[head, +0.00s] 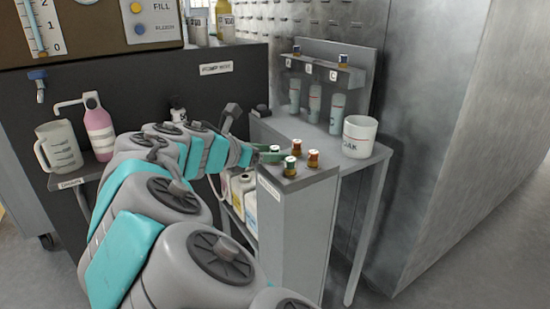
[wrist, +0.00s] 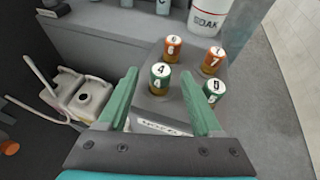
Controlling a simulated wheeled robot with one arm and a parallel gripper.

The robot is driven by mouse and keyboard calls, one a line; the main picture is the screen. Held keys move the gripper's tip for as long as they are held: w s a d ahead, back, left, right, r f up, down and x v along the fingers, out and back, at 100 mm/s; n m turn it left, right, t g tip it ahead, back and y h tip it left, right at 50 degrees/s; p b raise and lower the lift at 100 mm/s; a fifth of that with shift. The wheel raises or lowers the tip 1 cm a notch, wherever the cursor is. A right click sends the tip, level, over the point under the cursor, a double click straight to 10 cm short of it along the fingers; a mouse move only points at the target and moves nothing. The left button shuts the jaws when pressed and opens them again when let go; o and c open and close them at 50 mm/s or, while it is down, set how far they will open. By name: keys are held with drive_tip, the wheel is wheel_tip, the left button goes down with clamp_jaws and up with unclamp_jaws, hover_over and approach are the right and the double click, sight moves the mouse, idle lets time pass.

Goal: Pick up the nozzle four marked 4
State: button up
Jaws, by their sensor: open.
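The nozzle marked 4 (wrist: 160,80) has a green body, a white numbered top and a brass-coloured base. It stands upright on a grey narrow stand (wrist: 147,112); in the head view this nozzle (head: 274,151) is the leftmost green one. My gripper (wrist: 160,74) is open, with its green fingers on either side of nozzle 4 in the wrist view. I cannot tell whether the fingers touch it or how far down they reach. In the head view my gripper (head: 264,154) is at the left edge of the stand's top, partly hidden by my arm.
Close by stand an orange nozzle 6 (wrist: 172,49), an orange nozzle 7 (wrist: 213,60) and another green nozzle (wrist: 214,89), near the right finger. A white SOAK tub (head: 360,136) and a bottle rack (head: 325,68) are behind. Jugs (head: 243,187) sit below left.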

drive_tip(key=shift+x, duration=1.1)
drive_tip(key=shift+c, duration=0.3)
clamp_jaws()
